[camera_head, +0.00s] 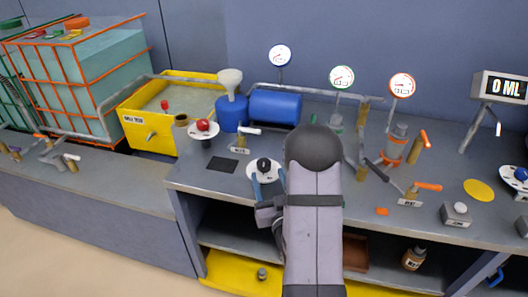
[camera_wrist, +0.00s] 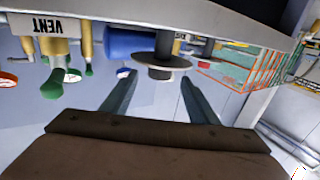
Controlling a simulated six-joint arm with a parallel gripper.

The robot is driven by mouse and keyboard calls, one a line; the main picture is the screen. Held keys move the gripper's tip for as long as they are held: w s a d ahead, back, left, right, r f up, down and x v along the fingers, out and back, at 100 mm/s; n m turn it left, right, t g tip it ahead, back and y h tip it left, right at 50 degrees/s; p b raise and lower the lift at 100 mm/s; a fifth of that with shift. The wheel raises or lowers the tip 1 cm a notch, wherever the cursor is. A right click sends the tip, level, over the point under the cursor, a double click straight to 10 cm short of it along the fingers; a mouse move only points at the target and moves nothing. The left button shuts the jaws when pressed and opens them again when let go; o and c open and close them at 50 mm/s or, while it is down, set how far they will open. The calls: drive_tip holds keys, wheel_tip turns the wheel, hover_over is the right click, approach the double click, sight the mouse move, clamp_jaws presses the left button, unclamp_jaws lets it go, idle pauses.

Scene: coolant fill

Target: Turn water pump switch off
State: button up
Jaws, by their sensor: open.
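A black rotary knob (camera_head: 264,164) sits on a round white plate (camera_head: 252,173) at the bench's front edge, left of my arm. No readable label shows which switch it is. My gripper (camera_head: 268,181) is open and empty, with its blue fingers just in front of that plate. In the wrist view, which is upside down, a dark knob with a round disc (camera_wrist: 163,60) shows beyond and between the two spread fingers (camera_wrist: 157,82). I see no contact. A red knob (camera_head: 203,125) on another round white plate stands farther back left.
A labelled valve with a white handle (camera_head: 248,131) stands behind the black knob. A blue tank (camera_head: 275,106) and a white funnel (camera_head: 230,80) are farther back. Gauges, orange-handled valves (camera_head: 428,186) and a 0 ML display (camera_head: 510,88) are to the right. A dark flat square (camera_head: 222,164) lies left.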

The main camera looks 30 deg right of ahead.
sight(266, 169)
drive_tip(key=shift+s+a, duration=0.1)
drive_tip(key=shift+s, duration=0.3)
drive_tip(key=shift+w, duration=0.1)
drive_tip(key=shift+p+x, duration=1.1)
drive_tip(key=shift+x, duration=2.5)
drive_tip(key=shift+c, duration=0.2)
drive_tip(key=c, duration=1)
